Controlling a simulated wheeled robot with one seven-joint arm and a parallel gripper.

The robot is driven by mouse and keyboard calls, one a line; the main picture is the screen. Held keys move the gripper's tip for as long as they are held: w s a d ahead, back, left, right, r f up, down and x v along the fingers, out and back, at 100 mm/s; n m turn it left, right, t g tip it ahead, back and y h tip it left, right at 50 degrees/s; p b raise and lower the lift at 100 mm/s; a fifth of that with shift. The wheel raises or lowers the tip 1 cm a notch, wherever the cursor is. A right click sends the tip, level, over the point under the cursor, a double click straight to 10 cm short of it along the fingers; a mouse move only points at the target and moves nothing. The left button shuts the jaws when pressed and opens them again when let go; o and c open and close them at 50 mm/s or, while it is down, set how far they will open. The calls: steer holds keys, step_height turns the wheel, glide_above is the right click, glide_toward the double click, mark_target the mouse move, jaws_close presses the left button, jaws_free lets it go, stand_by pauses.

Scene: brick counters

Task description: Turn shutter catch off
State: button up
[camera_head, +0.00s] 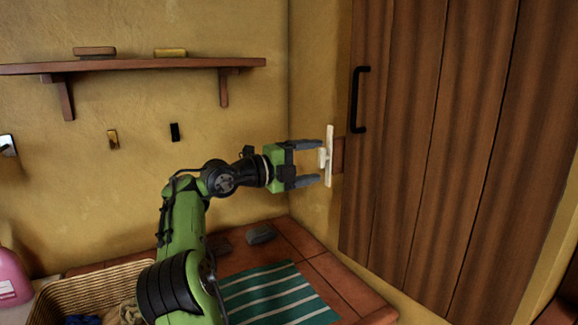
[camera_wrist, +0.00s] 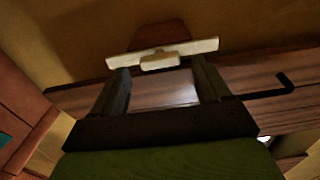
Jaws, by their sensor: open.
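The shutter catch (camera_head: 329,158) is a cream bar with a small central knob, standing upright on a brown block (camera_head: 338,155) at the left edge of the wooden shutter (camera_head: 430,140). In the wrist view the catch (camera_wrist: 195,47) lies crosswise just beyond my fingertips, with the brown block (camera_wrist: 158,34) behind it. My gripper (camera_head: 317,162) is open, one finger above the other, with the knob at the mouth of the gap. The wrist view also shows my gripper (camera_wrist: 160,76) with the knob between its fingertips. I cannot tell whether the fingers touch the catch.
A black handle (camera_head: 356,98) is on the shutter above the catch. A shelf (camera_head: 150,65) with two small blocks hangs on the left wall. Below are a wicker basket (camera_head: 95,285), a green striped cloth (camera_head: 275,298) and a grey stone-like object (camera_head: 261,234) on the tiled counter.

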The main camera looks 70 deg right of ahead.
steer(key=p+v, duration=0.2)
steer(key=v, duration=1.2)
steer(key=shift+w+a, duration=0.15)
